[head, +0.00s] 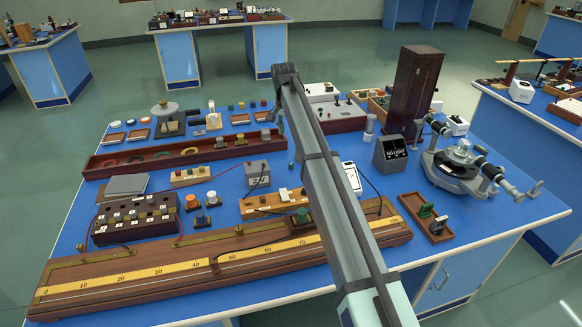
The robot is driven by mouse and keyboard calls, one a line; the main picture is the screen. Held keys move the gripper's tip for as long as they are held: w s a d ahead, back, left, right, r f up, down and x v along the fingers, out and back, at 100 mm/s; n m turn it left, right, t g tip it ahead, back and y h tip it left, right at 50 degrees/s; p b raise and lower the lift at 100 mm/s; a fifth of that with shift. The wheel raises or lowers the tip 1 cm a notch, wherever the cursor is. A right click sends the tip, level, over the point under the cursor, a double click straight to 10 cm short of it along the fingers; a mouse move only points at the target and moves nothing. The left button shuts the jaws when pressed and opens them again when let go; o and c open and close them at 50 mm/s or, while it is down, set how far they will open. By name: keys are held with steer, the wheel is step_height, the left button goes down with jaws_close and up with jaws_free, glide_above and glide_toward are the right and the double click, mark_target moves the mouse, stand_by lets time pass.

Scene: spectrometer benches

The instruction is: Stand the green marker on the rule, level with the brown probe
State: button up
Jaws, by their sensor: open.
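The rule (130,281) is a yellow scale on a long wooden bench along the front of the blue table. My arm crosses over its right part. A small green piece (426,210), which looks like the green marker, is in a shallow wooden tray at the right, beyond the bench's right end.
A long red-brown tray (110,163) with rings lies behind. A tall dark wooden cabinet (413,90) and a grey spectrometer (462,165) stand at the right. Bare blue tabletop (490,212) shows at the right front.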

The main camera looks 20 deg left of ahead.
mark_target(291, 164)
steer(key=f+p, duration=0.1)
steer(key=f, duration=0.4)
steer(key=w+f+p, duration=0.1)
steer(key=f+p, duration=0.1)
steer(key=f, duration=0.4)
steer(key=w+f+p, duration=0.1)
steer(key=f, duration=0.4)
steer(key=shift+w+d+f, duration=0.1)
steer(key=shift+f, duration=0.15)
jaws_close()
